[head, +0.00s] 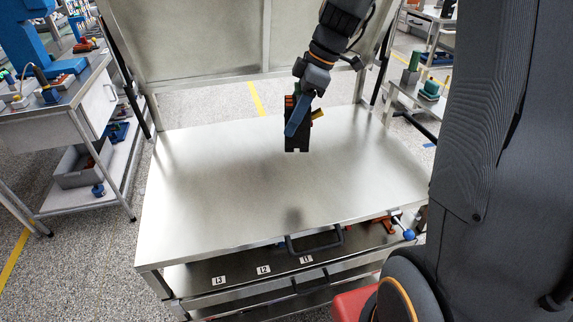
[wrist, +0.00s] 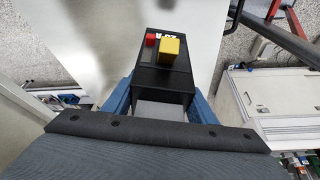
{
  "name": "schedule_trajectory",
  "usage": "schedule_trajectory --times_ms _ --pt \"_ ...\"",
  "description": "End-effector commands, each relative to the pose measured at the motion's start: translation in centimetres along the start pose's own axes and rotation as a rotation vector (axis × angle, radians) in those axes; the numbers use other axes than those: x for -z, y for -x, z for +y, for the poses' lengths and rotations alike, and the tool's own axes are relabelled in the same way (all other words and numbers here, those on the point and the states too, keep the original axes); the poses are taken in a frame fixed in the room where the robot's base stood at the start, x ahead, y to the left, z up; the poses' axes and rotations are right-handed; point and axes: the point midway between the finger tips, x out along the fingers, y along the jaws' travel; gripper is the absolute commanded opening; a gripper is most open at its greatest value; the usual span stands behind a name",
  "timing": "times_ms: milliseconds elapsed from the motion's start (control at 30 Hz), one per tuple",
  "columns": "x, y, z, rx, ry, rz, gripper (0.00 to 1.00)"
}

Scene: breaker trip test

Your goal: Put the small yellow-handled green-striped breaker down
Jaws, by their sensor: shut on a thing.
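The small breaker (head: 297,140) is a black block with a yellow handle that sticks out to the right in the head view. My gripper (head: 294,122) is shut on it and holds it upright over the metal table top (head: 220,190). I cannot tell for sure whether its lower end touches the table. In the wrist view the breaker (wrist: 163,78) sits between the blue fingers, with its yellow handle and a red button facing the camera. A bit of green shows near the top of the breaker in the head view; the stripe itself is not clear.
The table top around the breaker is bare. An upright metal panel (head: 190,40) stands at its back edge. A side bench (head: 75,100) with parts stands at the left.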

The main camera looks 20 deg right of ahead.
Motion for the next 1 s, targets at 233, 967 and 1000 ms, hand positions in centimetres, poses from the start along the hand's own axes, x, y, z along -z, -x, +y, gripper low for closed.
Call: schedule_trajectory --times_ms 233,967,1000 --pt "-1.6 -4.3 -0.5 0.087 0.212 0.0 0.11" --pt "-5.0 -12.4 -0.6 0.1 0.24 -0.001 0.11" --pt "-5.2 -12.8 -0.6 0.099 0.24 -0.001 0.11"
